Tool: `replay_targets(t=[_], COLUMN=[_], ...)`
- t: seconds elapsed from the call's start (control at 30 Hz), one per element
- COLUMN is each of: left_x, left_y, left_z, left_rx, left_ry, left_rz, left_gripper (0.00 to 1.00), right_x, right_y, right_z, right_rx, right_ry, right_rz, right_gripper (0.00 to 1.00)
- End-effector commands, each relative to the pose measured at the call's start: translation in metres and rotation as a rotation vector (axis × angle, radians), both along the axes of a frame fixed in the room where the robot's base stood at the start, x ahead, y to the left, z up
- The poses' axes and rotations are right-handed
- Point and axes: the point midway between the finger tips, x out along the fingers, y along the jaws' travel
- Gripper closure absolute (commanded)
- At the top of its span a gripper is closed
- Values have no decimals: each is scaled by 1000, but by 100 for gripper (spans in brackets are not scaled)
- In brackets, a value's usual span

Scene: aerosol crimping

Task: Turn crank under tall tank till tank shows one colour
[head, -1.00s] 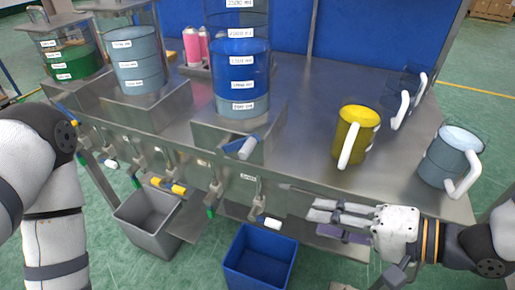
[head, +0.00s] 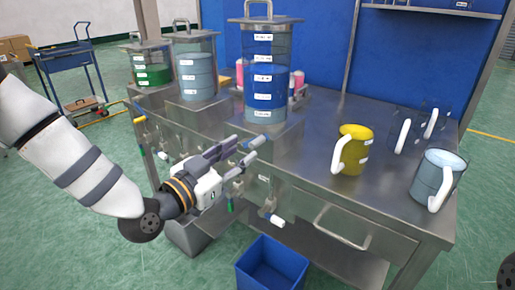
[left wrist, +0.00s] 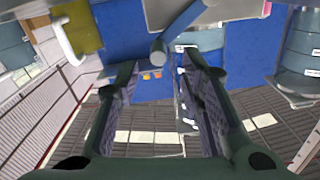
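The tall tank (head: 264,78) stands on a metal block and shows two colours, dark blue above and grey-blue at the bottom. Its upper part is clear and has white labels. The crank (head: 256,142) under it is a blue lever with a light grey handle at the block's front. My left gripper (head: 244,150) is open at the crank, partly overlapping it in the head view. In the left wrist view, the crank's round grey handle end (left wrist: 158,51) shows between the spread fingers (left wrist: 158,68), apart from both. My right gripper is out of view.
Two shorter tanks, one grey-blue (head: 196,76) and one green (head: 153,75), stand left. A yellow jug (head: 351,150) and a grey-blue jug (head: 437,176) stand right. Valves line the table's front edge. A blue bin (head: 271,264) sits below. The middle tabletop is clear.

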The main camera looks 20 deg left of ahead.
Motion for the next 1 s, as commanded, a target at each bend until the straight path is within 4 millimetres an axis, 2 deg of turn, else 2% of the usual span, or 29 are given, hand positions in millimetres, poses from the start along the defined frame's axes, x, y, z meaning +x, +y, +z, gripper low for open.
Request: replay_targets(t=[0.1, 0.23, 0.37, 0.57, 0.6, 0.73, 0.77, 1.0], left_x=[26, 45, 53, 54, 54, 54, 54, 54], left_y=[-10, -17, -20, -20, -20, -20, -20, -20], left_z=[-4, -3, -2, -1, -1, -1, -1, -2], left_rx=[1, 0, 0, -2, -2, -1, -1, 0], left_ry=[4, 4, 5, 4, 4, 5, 5, 4], left_rz=[-1, 0, 0, -1, -1, 0, 0, 0], left_gripper=[65, 65, 65, 65, 67, 96, 100, 100], right_x=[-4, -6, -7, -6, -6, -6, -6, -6], right_y=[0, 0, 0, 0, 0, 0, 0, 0], right_z=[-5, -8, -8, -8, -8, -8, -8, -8], right_rx=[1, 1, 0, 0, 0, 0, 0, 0], right_ry=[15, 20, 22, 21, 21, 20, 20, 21], right_rz=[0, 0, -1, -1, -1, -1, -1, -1], right_gripper=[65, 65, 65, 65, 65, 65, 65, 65])
